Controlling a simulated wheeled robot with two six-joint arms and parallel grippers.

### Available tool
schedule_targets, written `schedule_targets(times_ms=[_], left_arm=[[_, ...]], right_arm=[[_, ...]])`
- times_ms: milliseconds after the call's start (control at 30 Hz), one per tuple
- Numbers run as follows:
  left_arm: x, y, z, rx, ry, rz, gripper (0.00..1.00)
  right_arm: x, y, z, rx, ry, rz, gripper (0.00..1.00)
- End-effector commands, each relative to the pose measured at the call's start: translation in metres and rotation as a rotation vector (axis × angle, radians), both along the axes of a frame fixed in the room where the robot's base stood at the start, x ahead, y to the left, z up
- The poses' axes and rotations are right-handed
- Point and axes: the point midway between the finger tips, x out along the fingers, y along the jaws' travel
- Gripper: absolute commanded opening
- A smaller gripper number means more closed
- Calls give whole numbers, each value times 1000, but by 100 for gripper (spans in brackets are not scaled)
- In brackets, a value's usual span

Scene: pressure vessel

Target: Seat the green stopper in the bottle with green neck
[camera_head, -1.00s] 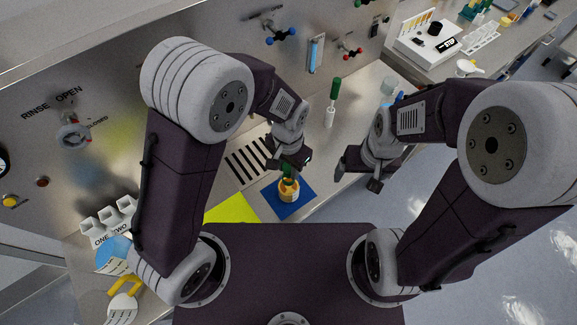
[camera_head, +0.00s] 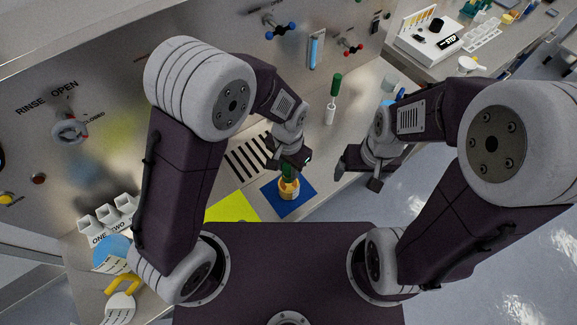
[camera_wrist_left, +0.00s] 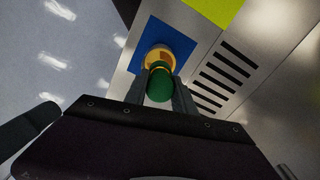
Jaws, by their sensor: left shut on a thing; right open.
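The green stopper (camera_wrist_left: 160,84) is between the fingers of my left gripper (camera_wrist_left: 160,92), which is shut on it. In the head view the stopper (camera_head: 288,171) shows as a small green piece below the left gripper (camera_head: 287,163). Directly under it is a bottle (camera_head: 289,188) with an orange-yellow body, on the blue mat (camera_head: 271,198). The bottle (camera_wrist_left: 159,56) also shows in the left wrist view, behind the stopper. Whether the stopper touches the bottle's mouth, and the neck's colour, I cannot tell. My right gripper (camera_head: 356,174) is open and empty, right of the mat.
A yellow-green mat (camera_head: 231,207) lies left of the blue mat. A slotted vent (camera_head: 247,156) is behind it. A green-handled tool (camera_head: 334,98) stands further back. The counter's front edge is close to the blue mat.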

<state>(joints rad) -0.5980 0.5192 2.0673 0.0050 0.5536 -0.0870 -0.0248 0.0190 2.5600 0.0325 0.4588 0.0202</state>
Motion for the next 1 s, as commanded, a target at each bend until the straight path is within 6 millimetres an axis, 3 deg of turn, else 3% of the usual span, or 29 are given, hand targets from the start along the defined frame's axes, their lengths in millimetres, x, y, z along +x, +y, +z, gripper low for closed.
schedule_targets(times_ms=[167,200,300,667,1000], left_arm=[[0,0,-6,0,0,0,0],[0,0,-6,0,0,0,34],[0,0,-5,0,0,0,56],[1,-1,1,-3,-3,0,56],[1,0,70,-3,-4,0,56]], right_arm=[[0,0,-4,0,0,0,85],[0,0,-4,0,0,0,85],[0,0,-3,0,0,0,85],[0,0,-5,0,0,0,85],[0,0,-14,0,0,0,85]])
